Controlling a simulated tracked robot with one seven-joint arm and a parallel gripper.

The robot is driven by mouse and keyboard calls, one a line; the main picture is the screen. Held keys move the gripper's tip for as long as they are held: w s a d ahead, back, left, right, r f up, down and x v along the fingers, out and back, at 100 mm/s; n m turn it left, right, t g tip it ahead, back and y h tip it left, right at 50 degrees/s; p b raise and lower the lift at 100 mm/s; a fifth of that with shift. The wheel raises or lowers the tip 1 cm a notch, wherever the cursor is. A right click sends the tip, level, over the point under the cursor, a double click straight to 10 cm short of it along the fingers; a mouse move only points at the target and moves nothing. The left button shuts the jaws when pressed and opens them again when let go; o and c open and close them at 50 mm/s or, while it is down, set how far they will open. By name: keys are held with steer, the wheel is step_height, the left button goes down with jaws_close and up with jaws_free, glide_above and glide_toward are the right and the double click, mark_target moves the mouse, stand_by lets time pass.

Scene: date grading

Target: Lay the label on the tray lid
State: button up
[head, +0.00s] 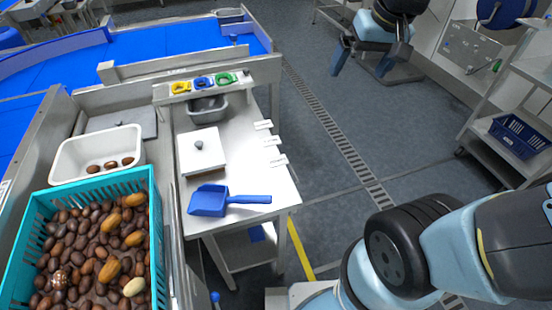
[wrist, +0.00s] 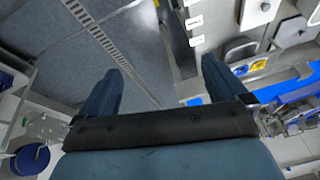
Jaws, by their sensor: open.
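The white tray lid (head: 203,160) with a small grey knob lies on the bench, left of the labels; it also shows near the top right of the wrist view (wrist: 254,18). Three small white labels lie along the bench's right edge: a far one (head: 263,125), a middle one (head: 272,141) and a near one (head: 277,161). Labels also show in the wrist view (wrist: 195,22). Print on them is too small to read. My gripper (head: 360,70) is open and empty, over the floor beyond and right of the bench; its fingers frame the wrist view (wrist: 157,68).
A blue scoop (head: 209,201) lies at the bench's near end. A grey tub (head: 208,108) and a board with coloured symbols (head: 203,83) stand at the far end. A teal crate (head: 156,215) of dates and a white bin (head: 69,162) stand left. Floor right of the bench is open.

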steer(key=w+a+f+n+g, duration=0.1)
steer(key=w+a+f+g, duration=0.1)
steer(key=w+a+f, duration=0.65)
steer(key=n+g+h, duration=0.1)
steer(key=h, duration=0.1)
glide_above(277, 161)
step_height(277, 161, down, 12)
steer(key=r, duration=0.1)
steer(key=f, duration=0.9)
steer(key=shift+w+a, duration=0.3)
steer(key=shift+a, duration=0.05)
steer(key=f, duration=0.2)
steer(key=d+f, duration=0.1)
steer(key=f, duration=0.1)
steer(key=shift+s+f, duration=0.1)
steer(key=shift+s, duration=0.3)
steer(key=shift+a+f, duration=0.1)
steer(key=shift+f, duration=0.55)
steer(key=shift+c, duration=0.5)
steer(key=c, duration=1.1)
